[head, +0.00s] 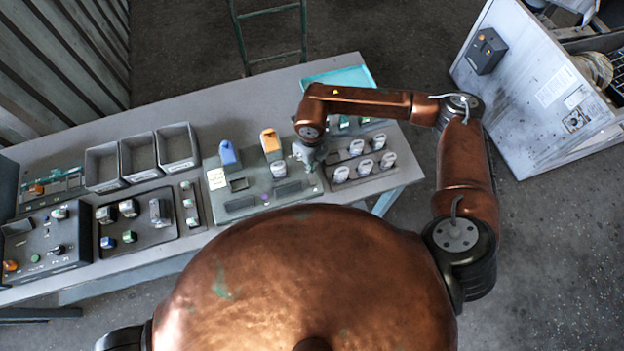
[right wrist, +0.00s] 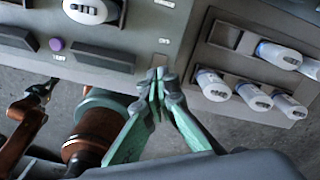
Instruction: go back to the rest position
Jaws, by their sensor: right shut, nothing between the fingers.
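My right gripper (head: 309,160) is over the right part of the grey panel (head: 240,190) on the bench, beside the tray of white-capped parts (head: 361,165). In the right wrist view its green fingers (right wrist: 157,88) are closed together with nothing between them. The fingertips appear near the panel's edge; I cannot tell whether they touch it. The right arm reaches in from the right and bends over the bench.
The panel carries a blue part (head: 228,153) and an orange part (head: 270,141). Several grey bins (head: 140,157) stand at the back left, and a control box (head: 45,240) at the left. A white cabinet (head: 540,95) stands at the right, with open floor before it.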

